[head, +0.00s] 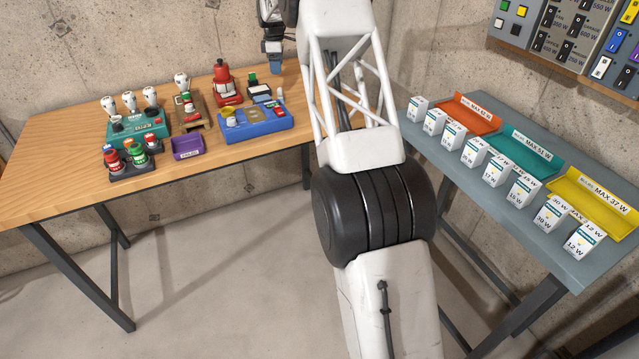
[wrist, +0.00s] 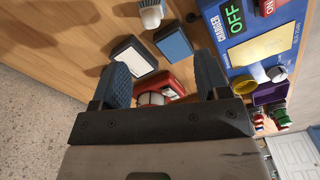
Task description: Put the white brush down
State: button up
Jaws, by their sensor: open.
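My gripper (head: 275,66) is above the far right part of the wooden table in the head view, partly cut by the top edge. In the wrist view my gripper (wrist: 164,82) has its two dark blue fingers spread wide, with nothing held between them. I cannot surely pick out a white brush in either view. A small white ribbed piece (wrist: 151,13) lies at the top of the wrist view, beyond the fingers; I cannot tell what it is. Below the open fingers are a red device (wrist: 160,88) and two dark-edged blocks, one white-faced (wrist: 131,57) and one blue-faced (wrist: 173,41).
The wooden table (head: 60,165) holds a blue charger (head: 257,128), a purple tray (head: 187,148), a teal base (head: 138,131) with white bulbs, and a red device (head: 226,85). The grey table (head: 590,262) at right holds small white boxes and coloured trays. Bare wood shows front left.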

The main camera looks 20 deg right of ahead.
jog(key=s+a+r+m, duration=0.2)
jog(key=s+a+r, duration=0.3)
jog(key=s, duration=0.7)
jog(key=s+a+r+m+t, duration=0.1)
jog(key=s+a+r+m, duration=0.15)
jog(key=s+r, duration=0.65)
jog(key=s+a+r+m, duration=0.2)
jog(key=s+a+r, duration=0.3)
jog(key=s, duration=0.9)
jog(key=s+a+f+m, duration=0.2)
jog(key=s+f, duration=0.1)
jog(key=s, duration=1)
jog(key=s+a+f+m+t, duration=0.1)
jog(key=s+a+f+m, duration=0.1)
jog(key=s, duration=1.2)
jog(key=s+a+f+m, duration=0.1)
jog(key=s+f+m, duration=0.2)
jog(key=s, duration=1.1)
jog(key=shift+a+f+t, duration=0.3)
jog(key=shift+a+f, duration=0.1)
jog(key=shift+f, duration=0.25)
jog(key=shift+c, duration=0.9)
